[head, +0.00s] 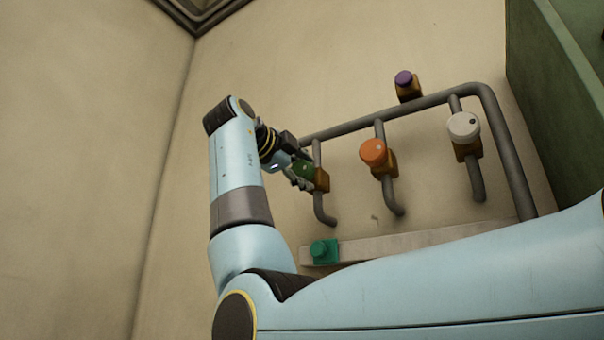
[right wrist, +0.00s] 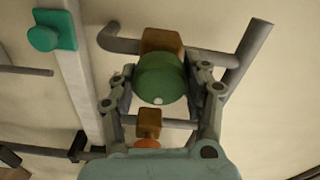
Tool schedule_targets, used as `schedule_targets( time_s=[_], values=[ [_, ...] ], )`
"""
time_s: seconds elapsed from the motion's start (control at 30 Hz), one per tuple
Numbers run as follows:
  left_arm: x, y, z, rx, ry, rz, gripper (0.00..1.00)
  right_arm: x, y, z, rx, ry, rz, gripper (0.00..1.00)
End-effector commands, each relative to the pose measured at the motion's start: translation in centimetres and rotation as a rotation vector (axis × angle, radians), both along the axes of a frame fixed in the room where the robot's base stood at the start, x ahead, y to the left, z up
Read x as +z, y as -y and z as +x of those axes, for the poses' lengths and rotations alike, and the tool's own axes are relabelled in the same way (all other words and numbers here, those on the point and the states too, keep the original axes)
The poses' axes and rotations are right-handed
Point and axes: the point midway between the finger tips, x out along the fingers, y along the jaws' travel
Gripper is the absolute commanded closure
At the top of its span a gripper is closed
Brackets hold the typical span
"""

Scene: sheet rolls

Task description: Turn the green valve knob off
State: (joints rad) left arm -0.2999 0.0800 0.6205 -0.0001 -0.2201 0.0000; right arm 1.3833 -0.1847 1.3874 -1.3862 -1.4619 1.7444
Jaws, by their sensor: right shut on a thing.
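The green valve knob (head: 304,169) is on a brown valve body (head: 322,179) at the left end of a grey pipe rack on the wall. In the right wrist view the green knob (right wrist: 160,80) sits between the two fingers, with a white dot on its lower edge. My right gripper (head: 293,172) is shut on the green knob, its fingers on either side of it (right wrist: 163,92). In the head view the gripper partly covers the knob. My left gripper is not in view.
A teal fitting (head: 324,252) sits on a pale rail (head: 420,238) below. A green cabinet (head: 555,110) stands at the right.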

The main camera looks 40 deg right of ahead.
Motion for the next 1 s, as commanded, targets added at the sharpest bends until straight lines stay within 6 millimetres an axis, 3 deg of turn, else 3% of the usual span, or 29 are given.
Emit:
schedule_targets(
  time_s=[0.6,0.63,0.8,1.0],
  values=[
    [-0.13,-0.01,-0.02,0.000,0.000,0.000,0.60,-0.29,-0.04,0.07,0.000,0.036,0.021,0.84],
    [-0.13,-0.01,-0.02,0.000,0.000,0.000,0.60,-0.29,-0.04,0.07,0.000,0.036,0.021,0.51],
    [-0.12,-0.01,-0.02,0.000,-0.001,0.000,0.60,-0.21,-0.03,0.04,0.000,0.036,0.019,0.29],
    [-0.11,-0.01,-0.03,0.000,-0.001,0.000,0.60,-0.12,-0.01,0.03,0.000,0.037,0.018,0.28]
  ],
)
